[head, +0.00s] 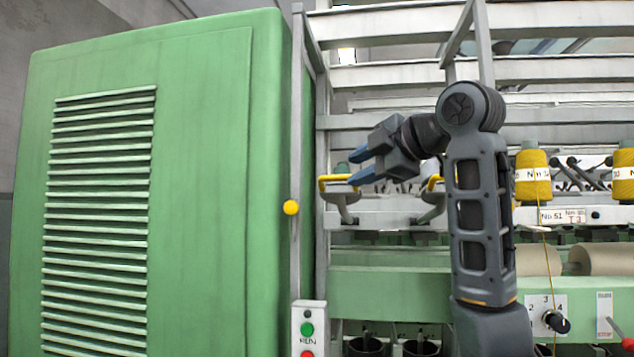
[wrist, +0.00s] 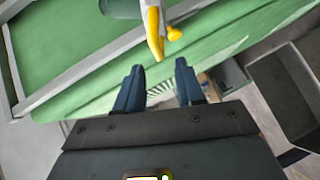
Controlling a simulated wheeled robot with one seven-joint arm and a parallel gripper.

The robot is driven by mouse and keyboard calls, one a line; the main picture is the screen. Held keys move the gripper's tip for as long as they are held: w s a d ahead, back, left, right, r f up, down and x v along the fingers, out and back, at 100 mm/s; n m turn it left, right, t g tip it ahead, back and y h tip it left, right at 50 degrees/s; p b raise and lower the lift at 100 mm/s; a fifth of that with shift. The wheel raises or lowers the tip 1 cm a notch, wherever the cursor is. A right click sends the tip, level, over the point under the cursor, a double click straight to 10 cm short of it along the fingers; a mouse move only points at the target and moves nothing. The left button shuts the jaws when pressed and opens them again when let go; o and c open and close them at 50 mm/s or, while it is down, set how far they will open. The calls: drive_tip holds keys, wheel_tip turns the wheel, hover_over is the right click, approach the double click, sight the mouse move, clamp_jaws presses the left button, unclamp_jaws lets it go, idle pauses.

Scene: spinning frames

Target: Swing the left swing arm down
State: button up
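The left swing arm (head: 345,203) has a grey arm and a yellow top bar, and stands raised on the machine's pale rail beside the green cabinet. My gripper (head: 354,167) is open, its two blue fingers pointing left, close to the yellow bar; whether they touch it cannot be told in the head view. In the wrist view a yellow bar with a round knob (wrist: 155,32) lies just beyond my open fingertips (wrist: 158,66), with nothing between the fingers. A second, similar swing arm (head: 433,203) stands to the right, partly hidden by my arm.
The tall green cabinet (head: 200,180) fills the left, with a yellow knob (head: 291,207) on the post at its edge. Yellow yarn bobbins (head: 533,175) stand at right. A switch box (head: 308,328) is low at the cabinet's corner. Grey rails cross above.

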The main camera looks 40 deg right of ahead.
sight(338, 177)
drive_tip(key=shift+w+d, duration=0.1)
drive_tip(key=shift+w, duration=0.55)
drive_tip(key=p+x, duration=0.2)
drive_tip(key=x, duration=0.4)
drive_tip(key=shift+w+f, duration=0.1)
drive_tip(key=shift+w, duration=0.2)
drive_tip(key=shift+c, duration=0.2)
clamp_jaws()
